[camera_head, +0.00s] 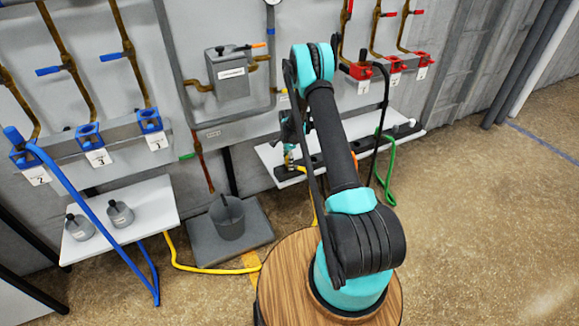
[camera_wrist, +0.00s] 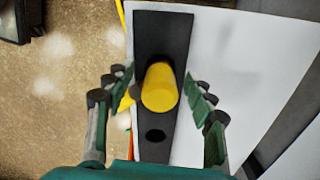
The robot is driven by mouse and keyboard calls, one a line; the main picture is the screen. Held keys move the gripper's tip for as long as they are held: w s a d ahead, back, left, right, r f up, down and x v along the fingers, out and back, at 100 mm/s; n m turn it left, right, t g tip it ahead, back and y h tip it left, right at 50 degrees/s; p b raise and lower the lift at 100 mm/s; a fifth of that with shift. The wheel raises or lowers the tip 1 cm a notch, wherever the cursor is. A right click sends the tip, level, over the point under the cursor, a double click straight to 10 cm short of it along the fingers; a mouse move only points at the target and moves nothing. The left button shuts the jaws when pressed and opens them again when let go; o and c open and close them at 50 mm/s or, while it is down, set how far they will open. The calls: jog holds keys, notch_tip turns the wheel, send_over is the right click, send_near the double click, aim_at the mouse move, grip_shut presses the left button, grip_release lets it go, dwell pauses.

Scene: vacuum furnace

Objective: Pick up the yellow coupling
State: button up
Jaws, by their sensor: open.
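The yellow coupling (camera_wrist: 159,88) stands in a black holder strip (camera_wrist: 160,28) on a white shelf in the wrist view, its round end toward the camera. My gripper (camera_wrist: 160,92) is open, with one finger on each side of the coupling and a gap showing on the right. On the left, a small yellow piece shows beside the coupling near the finger. In the head view my gripper (camera_head: 290,152) is over the right white shelf (camera_head: 268,154), partly behind my arm. The coupling cannot be clearly made out there.
A green hose (camera_head: 390,165) and a black hose (camera_head: 379,125) hang at the right shelf. A yellow hose (camera_head: 205,269) runs along the floor.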

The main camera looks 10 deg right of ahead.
jog(key=shift+f, duration=0.8)
jog(key=shift+c, duration=0.4)
grip_shut()
